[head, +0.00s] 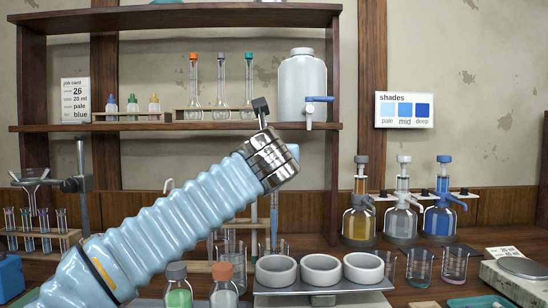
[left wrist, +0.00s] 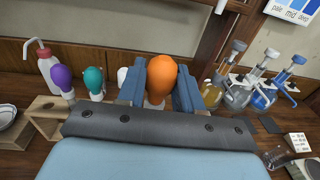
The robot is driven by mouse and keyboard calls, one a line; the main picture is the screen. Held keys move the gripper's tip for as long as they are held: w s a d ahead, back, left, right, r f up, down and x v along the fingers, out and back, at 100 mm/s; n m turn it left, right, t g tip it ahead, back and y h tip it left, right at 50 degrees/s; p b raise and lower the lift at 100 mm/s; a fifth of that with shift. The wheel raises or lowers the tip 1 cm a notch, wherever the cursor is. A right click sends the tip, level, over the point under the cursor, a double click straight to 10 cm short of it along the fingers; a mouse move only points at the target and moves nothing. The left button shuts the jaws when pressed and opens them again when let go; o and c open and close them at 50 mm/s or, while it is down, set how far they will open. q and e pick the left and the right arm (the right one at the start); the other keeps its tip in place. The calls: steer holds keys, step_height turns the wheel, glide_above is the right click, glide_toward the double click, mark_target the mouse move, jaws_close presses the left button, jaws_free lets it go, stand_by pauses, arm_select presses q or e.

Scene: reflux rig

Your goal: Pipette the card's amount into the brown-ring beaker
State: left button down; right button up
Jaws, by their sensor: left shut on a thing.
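My left gripper (left wrist: 160,82) is shut on an orange pipette bulb (left wrist: 157,70). Its blue fingers stand on both sides of the bulb; the bulb's lower end is hidden. In the head view my left wrist hides the jaws. The job card (head: 76,100) on the shelf reads 26, 20 ml, pale blue. Small beakers (head: 420,268) stand at the right of the bench, one with a pinkish look (head: 455,264); I cannot tell which has a brown ring. Bottles with yellow (head: 358,218), clear (head: 401,218) and blue (head: 440,215) liquid stand behind. My right gripper is not in view.
Purple (left wrist: 61,76), teal (left wrist: 94,79) and white bulbs stand left of the orange one. White bowls (head: 320,269) and capped bottles (head: 178,288) stand in front. A balance (head: 520,268) is at the right. The shelf (head: 170,127) is above, with a shade chart (head: 404,109) beside it.

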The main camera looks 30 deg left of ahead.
arm_select(q)
steer(key=shift+r, duration=0.1)
stand_by(0.5)
step_height(320, 180, up, 3)
steer(key=p, duration=0.2)
steer(key=shift+f+p, duration=0.2)
steer(key=shift+p, duration=0.2)
steer(key=shift+r, duration=0.8)
steer(key=c, duration=1.4)
jaws_free()
jaws_close()
